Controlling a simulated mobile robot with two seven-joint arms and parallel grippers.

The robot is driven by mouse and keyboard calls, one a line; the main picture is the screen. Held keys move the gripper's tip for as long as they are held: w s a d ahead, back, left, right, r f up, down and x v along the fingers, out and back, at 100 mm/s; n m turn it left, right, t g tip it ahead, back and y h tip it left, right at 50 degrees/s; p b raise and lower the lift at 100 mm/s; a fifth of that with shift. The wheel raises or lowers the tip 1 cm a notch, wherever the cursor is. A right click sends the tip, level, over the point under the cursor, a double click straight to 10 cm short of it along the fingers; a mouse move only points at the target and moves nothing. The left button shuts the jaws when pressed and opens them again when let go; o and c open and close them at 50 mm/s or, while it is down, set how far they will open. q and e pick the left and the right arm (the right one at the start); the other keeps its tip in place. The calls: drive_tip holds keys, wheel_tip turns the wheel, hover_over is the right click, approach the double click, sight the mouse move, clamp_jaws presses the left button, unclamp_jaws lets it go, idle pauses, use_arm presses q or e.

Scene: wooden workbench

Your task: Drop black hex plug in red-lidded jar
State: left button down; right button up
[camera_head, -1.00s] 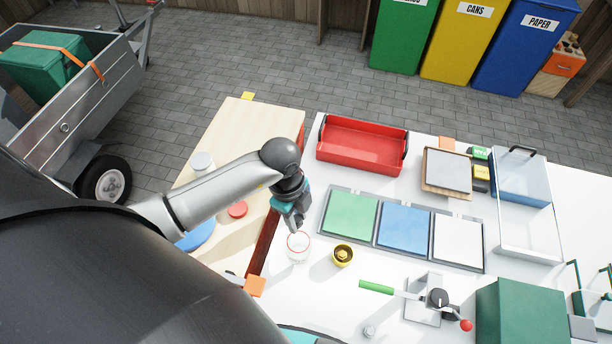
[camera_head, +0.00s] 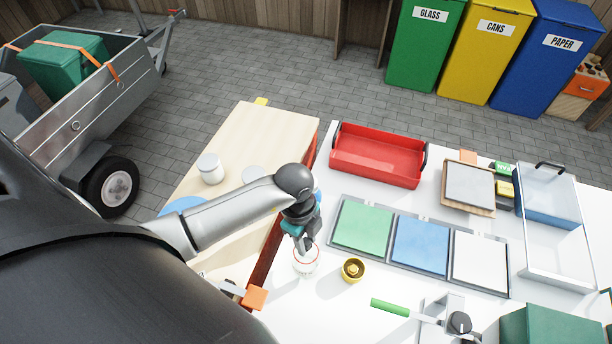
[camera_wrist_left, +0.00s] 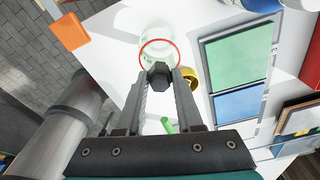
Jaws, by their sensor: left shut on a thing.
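My left gripper (camera_head: 304,243) is shut on the black hex plug (camera_wrist_left: 159,73), which shows between the fingertips in the left wrist view. The clear jar (camera_head: 306,262) has a red ring at its rim and stands upright on the white tabletop, its mouth open. In the left wrist view the jar (camera_wrist_left: 157,48) is just beyond the plug, and the plug overlaps the near edge of the red rim. In the head view the fingertips are at the jar's mouth. I cannot tell whether the plug is inside the rim. My right gripper is not in view.
A red tray (camera_head: 378,155) is farther back. An orange block (camera_head: 254,297) sits at the left edge. A green-handled tool (camera_head: 390,307) lies in front.

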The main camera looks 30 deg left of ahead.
sight(306, 242)
use_arm(q)
drive_tip(key=shift+c, duration=2.4)
unclamp_jaws()
drive_tip(key=shift+r, duration=0.1)
wheel_tip(306, 242, up, 7)
drive_tip(key=p, duration=0.7)
